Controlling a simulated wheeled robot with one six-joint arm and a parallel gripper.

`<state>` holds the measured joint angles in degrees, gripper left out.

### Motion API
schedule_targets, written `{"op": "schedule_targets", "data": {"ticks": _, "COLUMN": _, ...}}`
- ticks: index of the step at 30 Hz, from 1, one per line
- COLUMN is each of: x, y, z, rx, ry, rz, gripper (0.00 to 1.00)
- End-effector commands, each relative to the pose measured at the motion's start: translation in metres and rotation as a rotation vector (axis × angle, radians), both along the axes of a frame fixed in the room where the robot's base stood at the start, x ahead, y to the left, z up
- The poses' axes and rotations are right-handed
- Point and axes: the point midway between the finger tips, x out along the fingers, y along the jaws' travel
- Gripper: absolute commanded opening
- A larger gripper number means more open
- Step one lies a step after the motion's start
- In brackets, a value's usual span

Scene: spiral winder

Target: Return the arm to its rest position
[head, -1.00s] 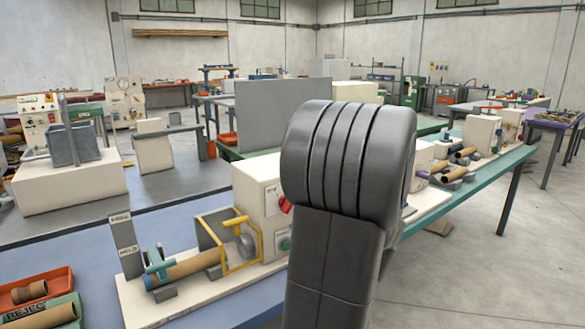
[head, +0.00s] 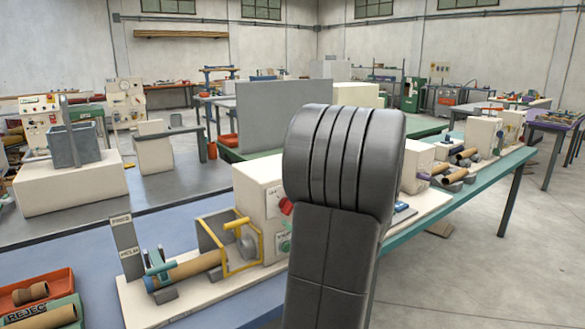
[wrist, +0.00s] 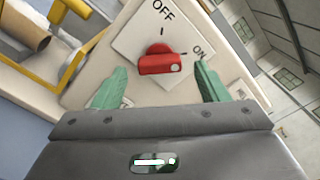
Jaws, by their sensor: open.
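My gripper (wrist: 157,90) shows in the wrist view with its two green fingers spread apart and nothing between them. Beyond the fingertips is a red rotary switch (wrist: 160,60) on a white plate marked OFF and ON. The switch's red knob lies roughly level in that view, and I see no finger touching it. In the head view my dark grey arm (head: 345,165) stands upright in front of the winder's cream housing (head: 258,195) and hides part of it. The gripper itself is hidden in the head view.
A yellow guard frame (head: 243,262) and a brown tube (head: 200,264) sit left of the housing. A red tray (head: 58,282) and a green reject tray (head: 72,303) are at lower left. More machines stand along the bench to the right.

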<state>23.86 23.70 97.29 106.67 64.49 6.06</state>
Motion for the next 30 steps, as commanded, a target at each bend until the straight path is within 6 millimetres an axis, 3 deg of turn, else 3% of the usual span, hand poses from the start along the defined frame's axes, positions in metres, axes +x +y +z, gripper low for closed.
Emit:
{"op": "schedule_targets", "data": {"ticks": 12, "x": -0.060, "y": -0.045, "z": -0.001, "rx": 0.001, "ry": 0.001, "rz": -0.005, "gripper": 0.67}}
{"op": "schedule_targets", "data": {"ticks": 23, "x": -0.102, "y": -0.074, "z": -0.001, "rx": 0.000, "ry": 0.002, "rz": -0.004, "gripper": 0.67}}
{"op": "schedule_targets", "data": {"ticks": 30, "x": -0.073, "y": -0.052, "z": 0.000, "rx": 0.000, "ry": 0.001, "rz": 0.005, "gripper": 0.67}}
